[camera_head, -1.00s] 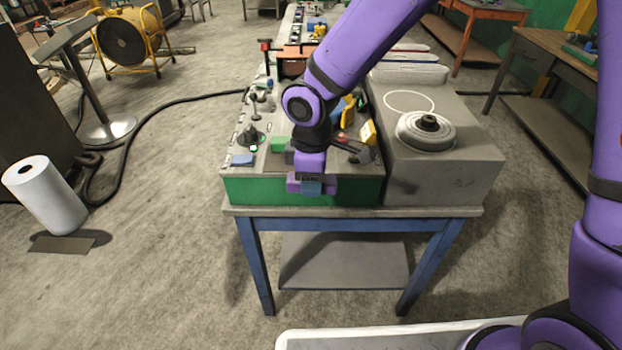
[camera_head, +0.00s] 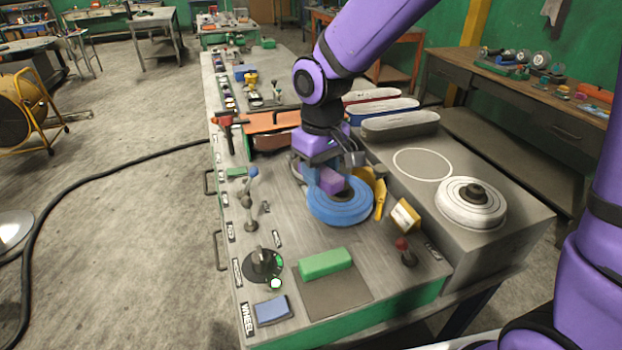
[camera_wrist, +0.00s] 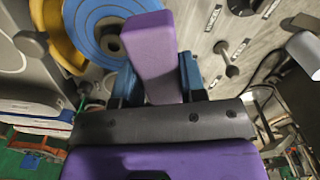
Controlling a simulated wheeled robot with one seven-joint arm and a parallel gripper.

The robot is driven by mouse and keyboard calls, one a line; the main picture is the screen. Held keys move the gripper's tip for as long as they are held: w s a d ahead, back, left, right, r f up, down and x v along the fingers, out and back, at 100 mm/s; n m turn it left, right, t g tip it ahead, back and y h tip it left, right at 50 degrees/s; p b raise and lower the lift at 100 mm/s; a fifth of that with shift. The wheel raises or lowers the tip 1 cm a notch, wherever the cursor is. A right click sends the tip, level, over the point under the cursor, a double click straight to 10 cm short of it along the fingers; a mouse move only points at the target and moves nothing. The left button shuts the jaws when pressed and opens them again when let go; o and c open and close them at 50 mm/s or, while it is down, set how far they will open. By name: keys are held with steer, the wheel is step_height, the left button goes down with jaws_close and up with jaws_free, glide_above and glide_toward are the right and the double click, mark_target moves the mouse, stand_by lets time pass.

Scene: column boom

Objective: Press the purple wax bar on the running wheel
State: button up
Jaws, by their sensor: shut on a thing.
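My gripper (camera_head: 328,178) is shut on the purple wax bar (camera_head: 333,184), which juts out between the blue fingers. The bar also fills the middle of the wrist view (camera_wrist: 153,55). The blue wheel (camera_head: 343,212) lies flat on the bench beneath the gripper. It shows behind the bar in the wrist view (camera_wrist: 85,30). In the head view the bar overlaps the wheel's far part; I cannot tell whether it touches. Whether the wheel is turning does not show either. A dial (camera_head: 262,262) with a lit lamp sits near the WHEEL label (camera_head: 247,319).
A yellow guard (camera_head: 380,198) stands right beside the wheel. A green bar (camera_head: 325,263) lies on a dark pad in front. Levers (camera_head: 251,190) rise to the left, a red-knobbed one (camera_head: 405,252) to the right. A white wheel (camera_head: 470,202) rests on the grey block.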

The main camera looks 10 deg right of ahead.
mark_target(319, 205)
steer(key=shift+w, duration=0.3)
steer(key=shift+f, duration=2.8)
steer(key=shift+f, duration=0.65)
stand_by(1.3)
steer(key=shift+r, duration=4.05)
